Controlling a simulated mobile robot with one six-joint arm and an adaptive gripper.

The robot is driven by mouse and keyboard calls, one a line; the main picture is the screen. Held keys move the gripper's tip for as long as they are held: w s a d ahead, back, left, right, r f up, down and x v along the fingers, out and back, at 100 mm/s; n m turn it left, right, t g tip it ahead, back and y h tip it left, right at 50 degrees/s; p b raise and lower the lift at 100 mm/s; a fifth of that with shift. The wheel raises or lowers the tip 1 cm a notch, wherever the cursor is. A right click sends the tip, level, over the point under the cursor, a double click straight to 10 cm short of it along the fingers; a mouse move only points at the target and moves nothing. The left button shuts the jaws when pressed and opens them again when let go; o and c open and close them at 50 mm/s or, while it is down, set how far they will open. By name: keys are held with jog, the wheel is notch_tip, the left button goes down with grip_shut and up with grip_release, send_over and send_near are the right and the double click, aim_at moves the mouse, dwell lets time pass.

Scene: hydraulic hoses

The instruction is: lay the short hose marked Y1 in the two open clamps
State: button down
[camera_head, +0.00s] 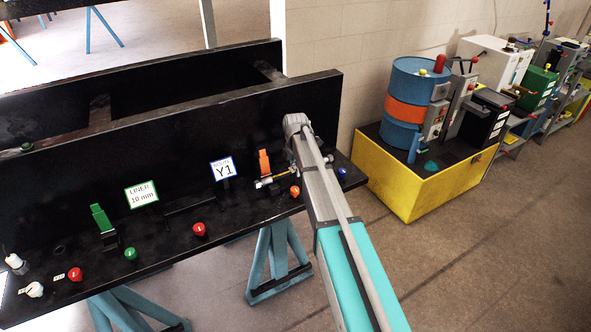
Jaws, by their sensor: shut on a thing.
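A clamp with a raised orange lever (264,162) stands on the black bench at the right, partly covered by my arm. A clamp with a raised green lever (101,217) stands at the left. A short piece with metal and yellowish parts (265,183) shows just below the orange lever and runs right until my arm hides it. It may be an end of the hose, but I can read no mark on it. A white sign reading Y1 (224,168) stands between the clamps. My gripper is hidden behind my own arm, so its fingers and grip cannot be seen.
A black upright panel (215,122) rises behind the bench. A green-edged sign reading LINER 10 mm (141,195), a dark bar (190,204) and several coloured knobs, including a red one (199,230), occupy the bench. A blue drum (414,100) stands on a yellow platform at the right.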

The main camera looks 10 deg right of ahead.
jog(key=shift+f+b, duration=0.9)
jog(key=shift+f, duration=0.05)
jog(key=shift+c, duration=1.3)
grip_release()
jog(key=shift+r, duration=0.25)
notch_tip(320, 180, up, 9)
jog(key=p, duration=0.9)
jog(key=shift+f, duration=0.2)
jog(key=s+f+m+b, duration=0.4)
jog(key=s+m, duration=0.6)
jog(key=s, duration=0.4)
jog(key=s+f+m+b, duration=0.5)
jog(key=s+m, duration=0.6)
jog(key=s, duration=0.4)
jog(key=shift+m, duration=0.3)
